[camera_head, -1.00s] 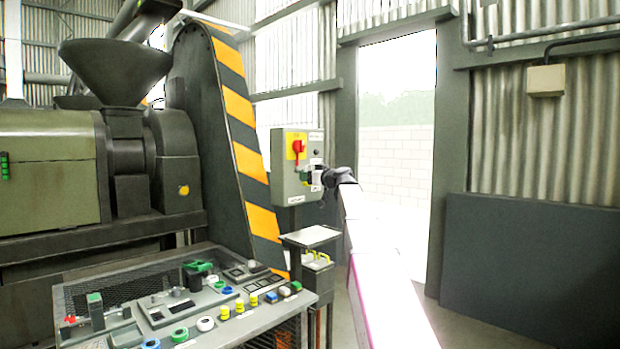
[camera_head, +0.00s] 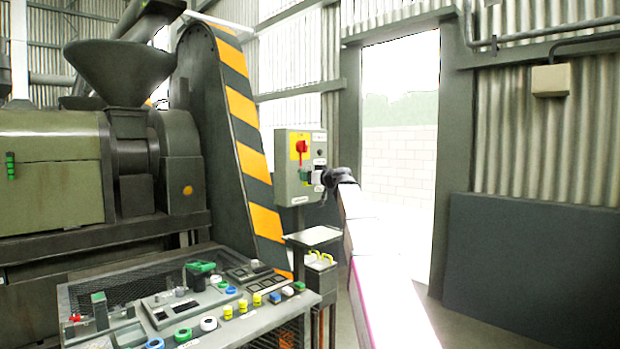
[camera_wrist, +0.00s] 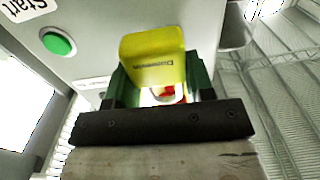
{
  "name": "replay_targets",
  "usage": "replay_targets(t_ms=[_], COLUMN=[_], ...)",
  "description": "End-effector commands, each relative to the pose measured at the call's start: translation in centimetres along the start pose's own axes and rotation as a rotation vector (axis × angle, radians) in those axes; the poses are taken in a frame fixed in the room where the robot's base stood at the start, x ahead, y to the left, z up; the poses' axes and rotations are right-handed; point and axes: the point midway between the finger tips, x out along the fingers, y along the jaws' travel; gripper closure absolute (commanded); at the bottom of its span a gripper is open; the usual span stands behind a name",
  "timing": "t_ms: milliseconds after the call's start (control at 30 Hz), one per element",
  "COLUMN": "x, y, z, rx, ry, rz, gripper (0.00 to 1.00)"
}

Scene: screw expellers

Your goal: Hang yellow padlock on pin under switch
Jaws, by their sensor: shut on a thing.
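The yellow padlock body (camera_wrist: 155,55) fills the upper middle of the wrist view, between the green fingers of my gripper (camera_wrist: 160,90). My gripper is shut on it. The padlock's shackle and the pin cannot be made out. In the head view my gripper (camera_head: 314,177) is at the front of the grey switch box, just below the red switch (camera_head: 301,147) on its yellow plate. The padlock is too small and covered to tell there. Whether it touches the pin cannot be told.
The grey switch box (camera_head: 285,180) stands on a post. Its green start button (camera_wrist: 58,42) shows in the wrist view. A small stand with more yellow padlocks (camera_head: 321,257) is below. A table (camera_head: 250,322) with several locks and devices is at lower left.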

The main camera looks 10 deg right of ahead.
Motion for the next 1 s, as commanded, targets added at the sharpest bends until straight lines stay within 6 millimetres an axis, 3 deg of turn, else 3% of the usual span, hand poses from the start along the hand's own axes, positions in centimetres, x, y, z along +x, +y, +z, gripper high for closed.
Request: replay_targets(t_ms=[1000], x=[1.3], y=[0.0], z=[0.0], rx=[0.000], ry=[0.001], rz=[0.000], gripper=[0.77])
